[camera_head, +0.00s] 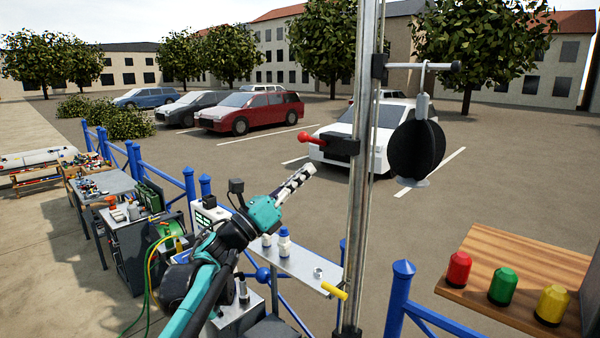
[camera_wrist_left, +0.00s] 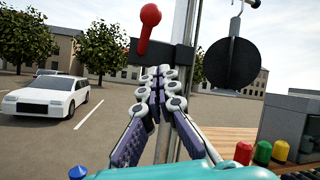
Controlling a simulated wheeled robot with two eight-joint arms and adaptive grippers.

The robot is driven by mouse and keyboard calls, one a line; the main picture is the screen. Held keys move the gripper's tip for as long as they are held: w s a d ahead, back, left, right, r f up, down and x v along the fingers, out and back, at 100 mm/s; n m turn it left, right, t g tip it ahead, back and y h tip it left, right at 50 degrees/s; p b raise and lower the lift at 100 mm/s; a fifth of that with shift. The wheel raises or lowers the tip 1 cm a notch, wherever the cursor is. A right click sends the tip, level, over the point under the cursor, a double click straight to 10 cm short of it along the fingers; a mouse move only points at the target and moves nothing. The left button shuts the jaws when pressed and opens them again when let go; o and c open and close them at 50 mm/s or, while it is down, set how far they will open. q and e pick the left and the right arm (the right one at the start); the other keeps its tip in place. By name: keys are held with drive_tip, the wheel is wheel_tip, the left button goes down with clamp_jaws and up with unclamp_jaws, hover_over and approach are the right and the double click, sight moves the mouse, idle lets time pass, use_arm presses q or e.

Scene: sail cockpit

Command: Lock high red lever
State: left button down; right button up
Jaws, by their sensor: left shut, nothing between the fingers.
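The high red lever (camera_head: 312,138) sticks out to the left from a black block (camera_head: 343,145) on the metal mast (camera_head: 361,200). In the left wrist view the red lever (camera_wrist_left: 147,25) shows with its ball knob up, above the fingers. My left gripper (camera_head: 304,173) is shut and empty, below and slightly left of the lever in the head view. In the left wrist view its fingertips (camera_wrist_left: 163,72) are together just below the black block; I cannot tell whether they touch it. My right gripper is not in view.
A black ball shape (camera_head: 417,150) hangs from a bar on the mast's right. A wooden shelf (camera_head: 520,262) holds red, green and yellow pieces. Blue railings (camera_head: 398,300) stand nearby.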

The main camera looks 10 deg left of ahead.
use_arm(q)
drive_tip(key=s+a+b, duration=0.1)
drive_tip(key=s+a, duration=0.5)
drive_tip(key=s, duration=0.1)
drive_tip(key=shift+r+b, duration=0.4)
drive_tip(key=shift+r, duration=0.05)
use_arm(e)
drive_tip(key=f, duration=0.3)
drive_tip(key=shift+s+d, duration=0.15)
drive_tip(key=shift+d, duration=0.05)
use_arm(q)
drive_tip(key=shift+a+f, duration=0.1)
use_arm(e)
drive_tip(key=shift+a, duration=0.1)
